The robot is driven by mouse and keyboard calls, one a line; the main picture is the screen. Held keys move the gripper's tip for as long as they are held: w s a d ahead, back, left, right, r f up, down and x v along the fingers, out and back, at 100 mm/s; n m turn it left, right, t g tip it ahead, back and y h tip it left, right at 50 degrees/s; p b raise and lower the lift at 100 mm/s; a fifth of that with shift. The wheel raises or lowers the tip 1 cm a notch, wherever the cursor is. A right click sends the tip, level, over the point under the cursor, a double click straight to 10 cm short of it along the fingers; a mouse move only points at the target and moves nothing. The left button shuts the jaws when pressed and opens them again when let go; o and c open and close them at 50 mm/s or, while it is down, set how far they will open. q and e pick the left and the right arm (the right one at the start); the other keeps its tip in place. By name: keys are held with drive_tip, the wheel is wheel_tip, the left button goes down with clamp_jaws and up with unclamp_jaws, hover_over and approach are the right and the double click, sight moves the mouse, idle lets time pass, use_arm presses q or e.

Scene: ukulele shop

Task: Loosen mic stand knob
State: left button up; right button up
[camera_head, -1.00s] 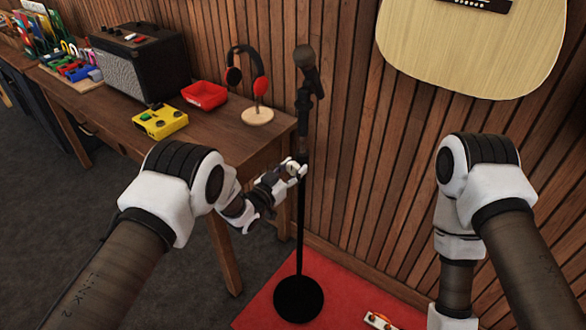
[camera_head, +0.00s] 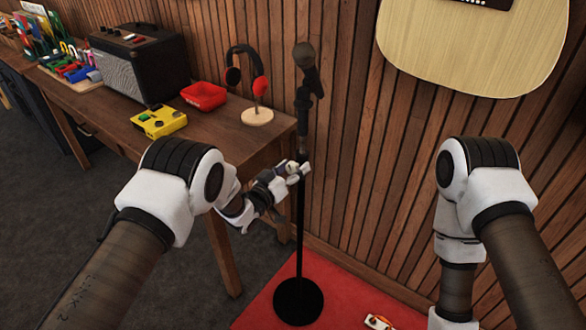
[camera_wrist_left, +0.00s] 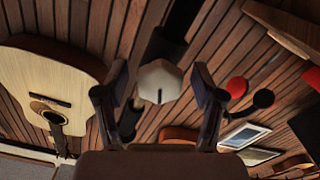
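The black mic stand (camera_head: 299,232) stands upright with a microphone (camera_head: 306,67) on top. Its knob (camera_wrist_left: 160,82) is a pale grey faceted piece with a dark slot, seen in the left wrist view. My left gripper (camera_head: 299,170) is at the stand's pole, below the microphone clip. In the left wrist view my left gripper (camera_wrist_left: 160,88) is open, with one dark finger on each side of the knob and a visible gap on both sides. My right arm comes in at the right of the head view, and its gripper is out of frame.
A guitar (camera_head: 475,45) hangs on the slatted wall. The stand's base (camera_head: 298,301) rests on a red mat (camera_head: 255,312).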

use_arm(q)
drive_tip(key=v, duration=1.2)
